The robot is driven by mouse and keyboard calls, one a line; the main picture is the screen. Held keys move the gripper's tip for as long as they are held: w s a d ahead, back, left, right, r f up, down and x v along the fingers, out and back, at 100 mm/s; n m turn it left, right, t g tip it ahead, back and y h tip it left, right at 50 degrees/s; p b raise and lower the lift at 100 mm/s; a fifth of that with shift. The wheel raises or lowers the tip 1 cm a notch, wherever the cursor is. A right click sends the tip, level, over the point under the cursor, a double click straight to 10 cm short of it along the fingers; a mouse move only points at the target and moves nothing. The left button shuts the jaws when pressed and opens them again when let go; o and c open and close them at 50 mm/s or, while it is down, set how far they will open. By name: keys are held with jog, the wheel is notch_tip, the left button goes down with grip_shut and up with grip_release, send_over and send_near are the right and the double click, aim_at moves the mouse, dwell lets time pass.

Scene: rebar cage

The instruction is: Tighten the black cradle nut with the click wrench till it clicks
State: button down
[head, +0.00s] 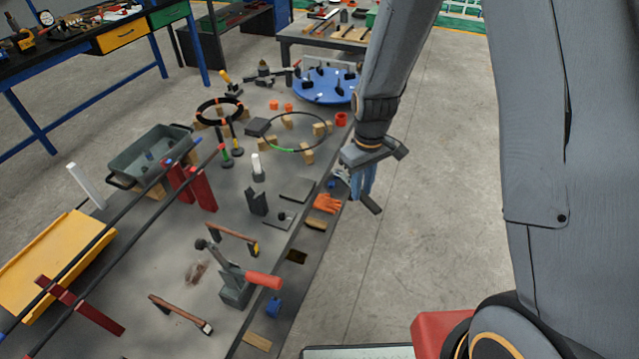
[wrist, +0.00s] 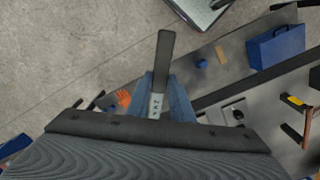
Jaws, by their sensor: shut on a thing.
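My gripper (head: 362,180) hangs beyond the right edge of the long grey bench, over the floor. In the wrist view its blue fingers (wrist: 174,100) are shut around a tool with a dark handle (wrist: 164,60) and a pale marked band, apparently the click wrench. In the head view its dark end (head: 370,204) sticks out below the fingers. A small dark knob-like piece sits on a flat grey plate (head: 272,222) on the bench; the plate also shows in the wrist view (wrist: 228,106). I cannot tell whether that piece is the black cradle nut.
Orange gloves (head: 327,203) lie at the bench edge near my gripper. A red-handled lever tool (head: 240,285), hammers, upright dark blocks and red rod stands (head: 190,187) crowd the bench. A blue round plate (head: 322,86) with black parts stands farther back. The floor at right is clear.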

jog(key=s+a+r+n, duration=0.2)
jog(key=a+n, duration=0.3)
jog(key=s+a+r+n, duration=0.2)
jog(key=a+n, duration=0.3)
jog(key=a, duration=0.1)
jog(key=shift+s+r+n, duration=0.3)
jog(key=shift+s+r, duration=0.05)
jog(key=shift+f+b, duration=1.65)
jog(key=shift+f, duration=1.3)
jog(key=shift+f+b, duration=0.3)
jog(key=shift+f, duration=0.85)
jog(key=shift+s, duration=0.15)
jog(key=s+m+p, duration=0.1)
jog(key=m, duration=0.1)
jog(key=s+a+m+p, duration=0.1)
jog(key=s+m, duration=0.1)
jog(key=s+a+m+p, duration=0.1)
jog(key=s+m+p, duration=0.1)
jog(key=m, duration=0.1)
jog(key=shift+s+a, duration=0.15)
jog(key=shift+s, duration=0.05)
